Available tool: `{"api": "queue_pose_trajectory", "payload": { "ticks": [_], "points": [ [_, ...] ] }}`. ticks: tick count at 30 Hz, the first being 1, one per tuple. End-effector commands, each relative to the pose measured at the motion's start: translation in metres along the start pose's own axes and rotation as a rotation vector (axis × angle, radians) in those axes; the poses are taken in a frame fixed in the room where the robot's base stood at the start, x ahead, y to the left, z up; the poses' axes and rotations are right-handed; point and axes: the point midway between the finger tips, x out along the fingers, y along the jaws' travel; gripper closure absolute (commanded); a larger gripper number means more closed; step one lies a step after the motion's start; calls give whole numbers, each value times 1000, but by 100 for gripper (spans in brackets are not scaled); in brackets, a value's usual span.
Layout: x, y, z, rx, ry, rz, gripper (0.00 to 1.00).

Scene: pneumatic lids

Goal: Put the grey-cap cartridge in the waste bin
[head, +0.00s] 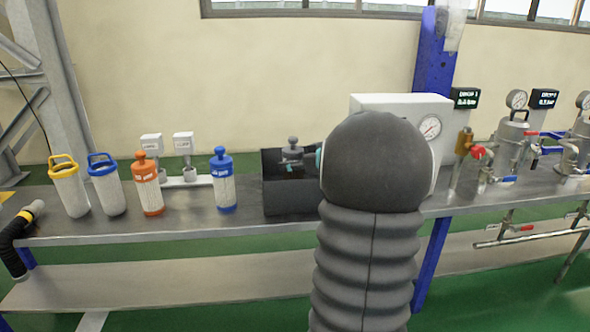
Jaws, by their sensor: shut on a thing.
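The grey-cap cartridge (292,144) shows its grey knob and cap just above the rim of the black waste bin (290,201). It looks upright, and its body is hidden by the bin's front wall. My gripper (303,162) reaches in from the right at the cap and is shut on the cartridge. My own dark arm covers most of the gripper and the right end of the bin. I cannot see whether the cartridge touches the bin's floor.
A blue-cap cartridge (222,182) and an orange-cap cartridge (148,186) stand left of the bin. Blue-handled (106,186) and yellow-handled (69,188) filters stand farther left. A white gauge box (390,103) is behind my arm. Valves and pipes (510,148) fill the right bench.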

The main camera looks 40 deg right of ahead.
Motion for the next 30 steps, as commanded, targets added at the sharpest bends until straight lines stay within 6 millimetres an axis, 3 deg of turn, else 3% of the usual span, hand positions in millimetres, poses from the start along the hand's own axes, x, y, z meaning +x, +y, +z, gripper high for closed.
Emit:
{"api": "queue_pose_trajectory", "payload": {
  "ticks": [12, 13, 15, 27, 30],
  "points": [
    [2, 0, 4, 1, 2, 1, 90],
    [2, 0, 5, 1, 1, 1, 32],
    [2, 0, 5, 0, 1, 1, 15],
    [1, 0, 2, -2, 2, 1, 15],
    [-11, 1, 1, 0, 0, 3, 15]
  ]
}}
